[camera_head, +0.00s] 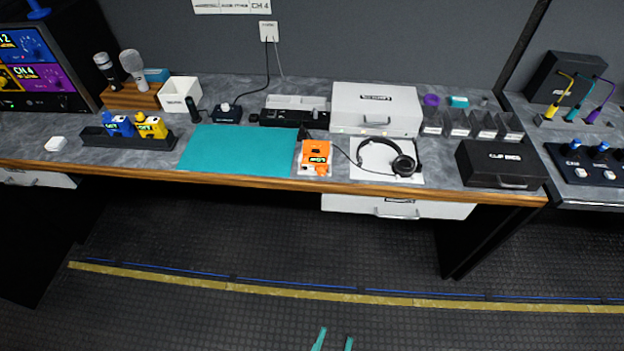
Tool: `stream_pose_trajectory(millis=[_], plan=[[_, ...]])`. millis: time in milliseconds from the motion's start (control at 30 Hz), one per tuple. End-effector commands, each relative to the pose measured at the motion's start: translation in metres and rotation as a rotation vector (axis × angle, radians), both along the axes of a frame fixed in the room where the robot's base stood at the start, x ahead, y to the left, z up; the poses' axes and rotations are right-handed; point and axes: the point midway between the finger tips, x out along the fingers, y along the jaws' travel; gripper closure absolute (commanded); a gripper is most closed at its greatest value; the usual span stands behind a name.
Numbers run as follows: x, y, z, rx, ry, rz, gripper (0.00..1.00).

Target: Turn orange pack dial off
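The orange pack (316,154) lies on a small pale pad near the counter's front edge, just right of the teal mat. It has a dark display with lit greenish text. Its dial is too small to make out, so I cannot tell its setting. My gripper (333,340) shows only as two teal fingertips at the bottom edge of the picture, over the dark floor. The fingertips are apart with nothing visible between them. It is well below and in front of the counter, far from the orange pack.
A teal mat (238,150) lies left of the pack. Headphones (402,164) lie close on its right, a dark cable running toward it. A white case (376,108) stands behind. Blue (119,124) and yellow (151,126) packs sit in a dark rack at left. The floor ahead is clear.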

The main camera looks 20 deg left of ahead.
Motion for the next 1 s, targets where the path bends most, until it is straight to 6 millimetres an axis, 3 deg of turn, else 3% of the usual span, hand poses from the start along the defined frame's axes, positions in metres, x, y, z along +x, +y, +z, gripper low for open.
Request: stream_pose_trajectory(millis=[33,367,700,833,1000], plan=[[0.018,0.006,-0.004,0.011,-0.019,0.005,0.61],[0.132,0.055,-0.014,0.067,-0.093,0.076,0.61],[0.246,0.116,0.015,0.077,-0.167,0.200,0.61],[0.274,0.133,0.028,0.069,-0.186,0.236,0.61],[0.292,0.144,0.037,0.063,-0.196,0.262,0.61]])
